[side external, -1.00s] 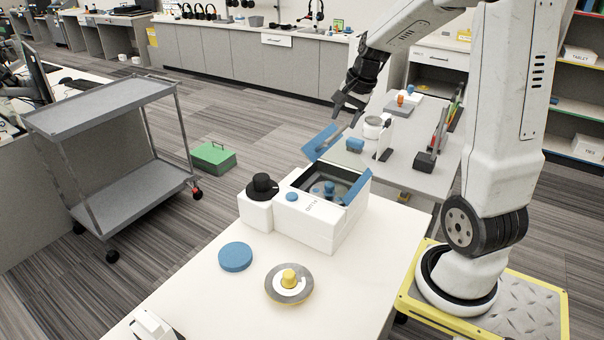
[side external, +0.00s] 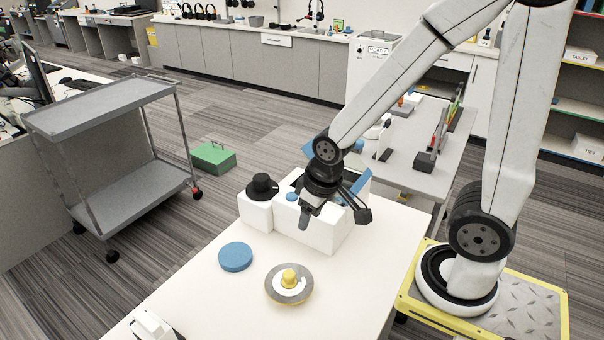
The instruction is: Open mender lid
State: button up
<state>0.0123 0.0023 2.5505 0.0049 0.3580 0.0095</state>
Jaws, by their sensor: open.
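The mender is a white box (side external: 325,236) on the white table, partly hidden behind my arm. A blue lid piece (side external: 312,153) shows tilted up at its far side, mostly covered by my arm. Another blue piece (side external: 361,181) shows along its right edge. A blue button (side external: 292,197) sits on its near top, and a black knob (side external: 262,184) on a white block joins its left side. My gripper (side external: 334,215) is open and empty, in front of or above the near side of the mender. I cannot tell whether it touches. The mender's inside is hidden now.
A blue disc (side external: 235,257) and a grey disc with a yellow knob (side external: 289,283) lie on the table (side external: 215,300) in front of the mender. The table's right front is clear. A second bench (side external: 400,172) with tools stands behind. A grey cart (side external: 110,150) stands left.

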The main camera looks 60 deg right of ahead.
jog(key=shift+s+a+f, duration=0.1)
jog(key=shift+s+a, duration=0.05)
jog(key=shift+c, duration=0.6)
jog(key=c, duration=0.4)
jog(key=shift+w, duration=0.25)
grip_shut()
jog(key=w+d+r, duration=0.3)
jog(key=d+r, duration=0.2)
jog(key=d, duration=0.3)
jog(key=w+d+r+g, duration=0.1)
jog(key=w+d+r, duration=0.2)
jog(key=d+r, duration=0.2)
jog(key=w+d+r, duration=0.3)
jog(key=d+r, duration=0.2)
jog(key=d, duration=0.6)
jog(key=shift+d+r+g, duration=0.15)
jog(key=shift+d+g, duration=0.15)
